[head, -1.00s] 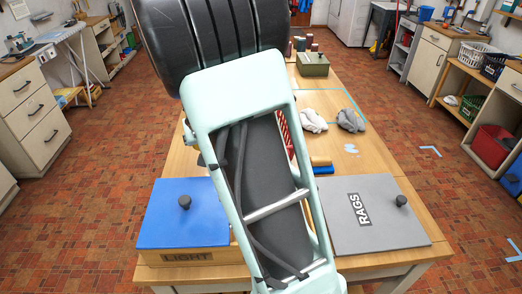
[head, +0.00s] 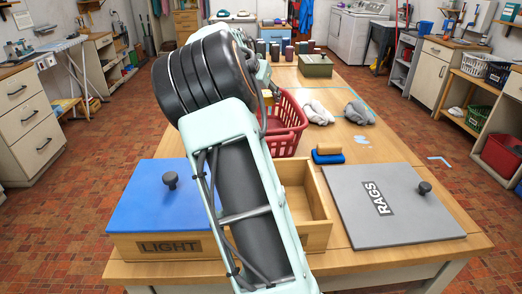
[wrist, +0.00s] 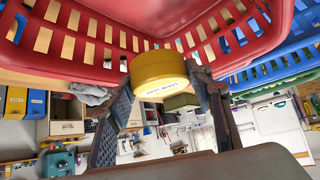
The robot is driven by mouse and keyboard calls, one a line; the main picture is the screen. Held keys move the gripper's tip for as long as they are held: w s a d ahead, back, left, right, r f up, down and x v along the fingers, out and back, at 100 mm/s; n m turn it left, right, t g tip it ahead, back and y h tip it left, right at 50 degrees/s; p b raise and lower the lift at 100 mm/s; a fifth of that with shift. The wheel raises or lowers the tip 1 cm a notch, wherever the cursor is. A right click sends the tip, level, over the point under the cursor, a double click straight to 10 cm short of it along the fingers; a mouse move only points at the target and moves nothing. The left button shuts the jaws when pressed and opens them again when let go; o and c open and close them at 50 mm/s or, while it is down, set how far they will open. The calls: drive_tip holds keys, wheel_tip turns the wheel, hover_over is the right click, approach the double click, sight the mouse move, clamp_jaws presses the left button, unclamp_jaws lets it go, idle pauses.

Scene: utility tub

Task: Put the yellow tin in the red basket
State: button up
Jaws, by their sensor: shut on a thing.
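The yellow tin (wrist: 161,72) is a short round tin, seen in the wrist view between the fingers of my gripper (wrist: 160,88). The gripper is shut on it. The red basket (head: 290,127) stands on the table just right of my arm in the head view, partly hidden by the arm. In the wrist view the basket's slotted red wall (wrist: 85,35) fills the top, behind and around the tin. I cannot tell whether the tin touches the basket. In the head view my arm hides most of the gripper.
An open wooden box (head: 317,203) stands near the front, between a blue lid (head: 150,205) marked-box side and a grey RAGS lid (head: 395,215). A blue brush (head: 328,156), grey cloths (head: 359,113) and a green box (head: 315,66) lie to the right and behind.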

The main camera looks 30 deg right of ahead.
drive_tip(key=shift+d+f+b, duration=0.35)
drive_tip(key=shift+d+b, duration=0.15)
drive_tip(key=shift+d, duration=0.1)
drive_tip(key=shift+f+m, duration=0.2)
drive_tip(key=shift+m, duration=0.1)
wheel_tip(320, 180, down, 9)
drive_tip(key=shift+d+f+b, duration=0.1)
drive_tip(key=shift+f+b, duration=0.1)
drive_tip(key=shift+b, duration=0.9)
drive_tip(key=shift+f+b, duration=0.45)
drive_tip(key=shift+f, duration=0.2)
drive_tip(key=o, duration=1.3)
drive_tip(key=shift+o, duration=0.2)
drive_tip(key=shift+r, duration=0.15)
